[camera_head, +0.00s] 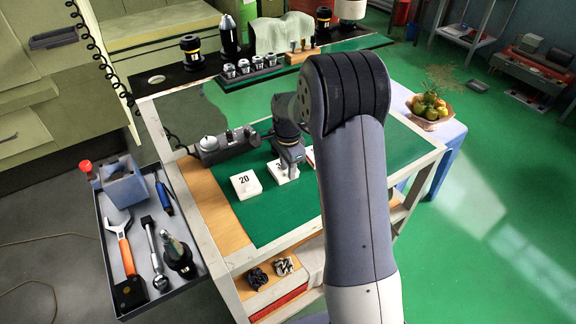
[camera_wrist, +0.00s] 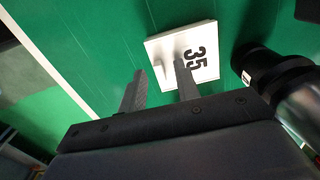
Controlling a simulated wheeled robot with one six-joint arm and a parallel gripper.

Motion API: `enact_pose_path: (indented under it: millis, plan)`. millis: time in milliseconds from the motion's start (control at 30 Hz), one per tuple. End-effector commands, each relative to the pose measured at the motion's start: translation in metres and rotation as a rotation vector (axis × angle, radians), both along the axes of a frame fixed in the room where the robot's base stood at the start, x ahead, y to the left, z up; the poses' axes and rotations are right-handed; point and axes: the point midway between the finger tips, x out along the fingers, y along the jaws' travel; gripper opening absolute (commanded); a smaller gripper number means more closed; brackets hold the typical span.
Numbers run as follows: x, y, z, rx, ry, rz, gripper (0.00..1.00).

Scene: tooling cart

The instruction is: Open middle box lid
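The middle white box (camera_head: 282,177) stands on the green cart top, its number partly covered by my gripper in the head view. In the wrist view the white box (camera_wrist: 205,38) shows the number 35 on its lid, which looks closed, and a small pale handle-like shape near its edge. My gripper (camera_wrist: 160,84) is open, its two fingers apart with nothing seen between them. The right fingertip overlaps the box edge in the picture; I cannot tell whether it touches. In the head view my gripper (camera_head: 290,157) points down over the middle box.
A white box marked 20 (camera_head: 245,185) stands to the left. A third white box (camera_head: 310,155) is mostly hidden behind my arm. A grey device (camera_head: 225,145) sits behind the boxes. A dark cylinder (camera_wrist: 275,72) is close right in the wrist view. A tool tray (camera_head: 120,285) hangs at the left.

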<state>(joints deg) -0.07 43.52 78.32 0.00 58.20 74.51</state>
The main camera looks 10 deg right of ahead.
Motion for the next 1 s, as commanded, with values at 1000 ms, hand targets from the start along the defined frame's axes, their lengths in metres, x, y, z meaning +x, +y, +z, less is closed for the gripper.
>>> enact_pose_path:
  millis: [1000]
  plan:
    - [0.0001,-0.0001,0.0005,0.0,-0.001,0.0,0.0]
